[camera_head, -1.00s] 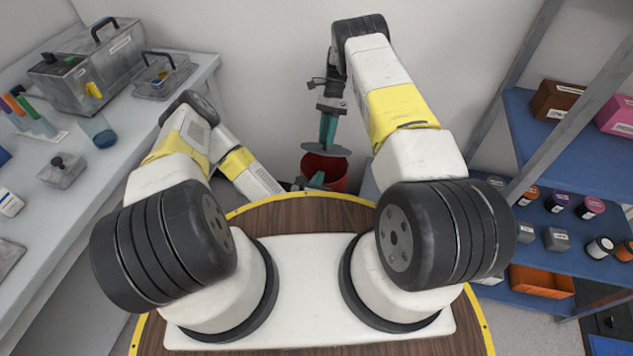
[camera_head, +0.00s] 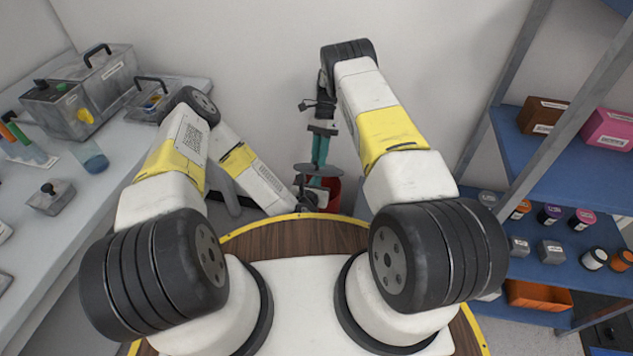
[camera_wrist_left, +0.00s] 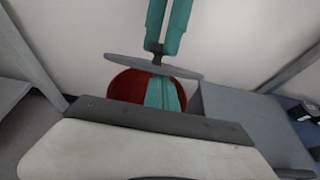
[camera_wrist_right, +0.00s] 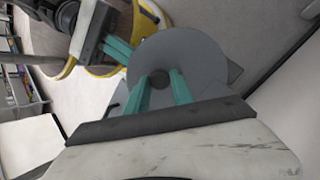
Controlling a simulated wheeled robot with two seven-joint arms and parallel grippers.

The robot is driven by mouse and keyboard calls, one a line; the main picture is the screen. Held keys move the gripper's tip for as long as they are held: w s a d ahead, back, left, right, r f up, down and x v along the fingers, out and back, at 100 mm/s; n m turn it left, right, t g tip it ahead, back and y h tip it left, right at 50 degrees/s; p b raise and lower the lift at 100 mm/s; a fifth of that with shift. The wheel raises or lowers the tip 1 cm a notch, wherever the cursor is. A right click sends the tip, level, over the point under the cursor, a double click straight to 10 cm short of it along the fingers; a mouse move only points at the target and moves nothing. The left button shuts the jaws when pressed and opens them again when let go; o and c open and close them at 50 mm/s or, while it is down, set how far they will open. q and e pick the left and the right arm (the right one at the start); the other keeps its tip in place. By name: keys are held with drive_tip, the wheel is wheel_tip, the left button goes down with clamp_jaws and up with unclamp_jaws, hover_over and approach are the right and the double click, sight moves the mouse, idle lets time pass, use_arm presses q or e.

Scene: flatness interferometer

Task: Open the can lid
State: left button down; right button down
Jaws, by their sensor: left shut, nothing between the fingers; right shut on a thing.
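The can is red and open at the top (camera_head: 333,190); it also shows in the left wrist view (camera_wrist_left: 124,86). Its grey round lid (camera_head: 308,169) is off the can and hangs above it. My right gripper (camera_head: 320,160) is shut on the lid's dark knob (camera_wrist_right: 160,79), seen clearly in the right wrist view. The lid also shows edge-on in the left wrist view (camera_wrist_left: 120,64). My left gripper (camera_wrist_left: 163,84) is shut and empty, low in front of the can and just below the lid. In the head view the lid and right gripper partly hide the can.
A grey bench (camera_head: 100,190) with metal boxes runs along the left. A blue shelf rack (camera_head: 545,160) with boxes and small jars stands at the right. A grey block-like surface (camera_wrist_left: 250,115) stands right beside the can in the left wrist view.

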use_arm(q)
drive_tip(key=shift+w+d+r+g, duration=0.15)
drive_tip(key=shift+w+r, duration=0.1)
drive_tip(key=shift+r, duration=0.15)
drive_tip(key=shift+w+a+r+g, duration=0.15)
drive_tip(key=shift+w+r, duration=0.1)
drive_tip(key=shift+r, duration=0.15)
drive_tip(key=shift+w+d+r, duration=0.15)
drive_tip(key=shift+d+r, duration=0.05)
use_arm(e)
drive_tip(key=shift+s+f, duration=0.1)
drive_tip(key=shift+f, duration=0.05)
drive_tip(key=c, duration=1.1)
unclamp_jaws()
